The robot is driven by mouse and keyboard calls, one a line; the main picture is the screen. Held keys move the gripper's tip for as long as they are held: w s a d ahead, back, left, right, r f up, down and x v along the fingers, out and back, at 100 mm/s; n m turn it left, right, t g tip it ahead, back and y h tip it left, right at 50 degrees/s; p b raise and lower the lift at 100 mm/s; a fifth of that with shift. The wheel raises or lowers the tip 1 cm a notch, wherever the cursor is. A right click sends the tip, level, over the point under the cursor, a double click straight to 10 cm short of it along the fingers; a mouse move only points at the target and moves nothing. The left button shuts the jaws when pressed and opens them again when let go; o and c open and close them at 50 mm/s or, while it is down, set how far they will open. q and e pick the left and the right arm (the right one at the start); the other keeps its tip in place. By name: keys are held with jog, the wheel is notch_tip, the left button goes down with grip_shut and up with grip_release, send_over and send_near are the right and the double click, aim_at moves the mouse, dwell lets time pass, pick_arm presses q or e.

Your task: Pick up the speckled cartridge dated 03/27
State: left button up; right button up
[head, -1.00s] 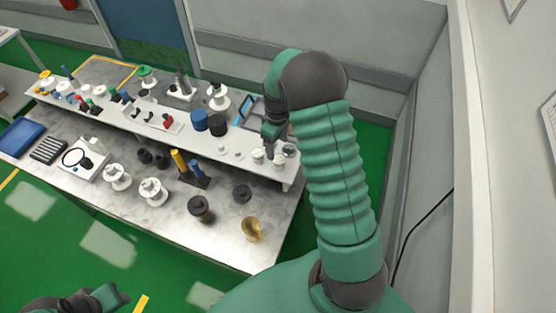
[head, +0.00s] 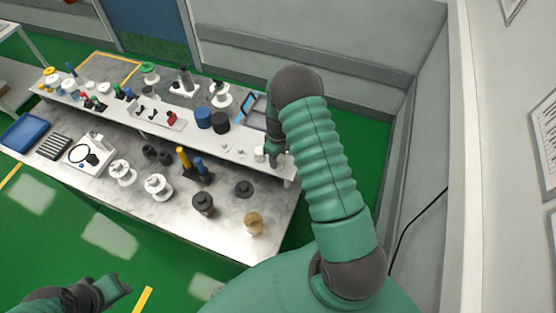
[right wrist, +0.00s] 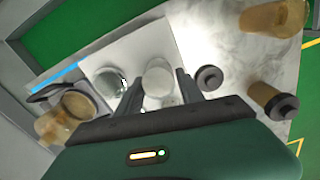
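No date can be read in either view, so I cannot tell which piece is the cartridge dated 03/27. My right gripper (head: 274,157) is at the right end of the raised shelf, among small pale pieces. In the right wrist view, its fingers (right wrist: 160,88) are apart, with a white round-topped piece (right wrist: 158,78) between them and visible gaps beside it. A round piece with a greyish-green top (right wrist: 110,82) stands just left of the fingers. My left gripper (head: 112,288) is low at the left, away from the bench; its fingers are unclear.
The raised shelf (head: 235,153) runs along the bench. A black cylinder (head: 220,122) and a blue-framed stand (head: 250,105) are near my right arm. An amber-coloured jar (head: 254,222) and a dark knobbed piece (head: 244,188) stand on the lower bench top, with bare surface around them.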

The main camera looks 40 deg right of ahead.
jog(key=shift+c, duration=1.1)
jog(key=shift+s+d+f, duration=0.15)
jog(key=shift+s+d, duration=0.05)
jog(key=shift+d, duration=0.3)
grip_shut()
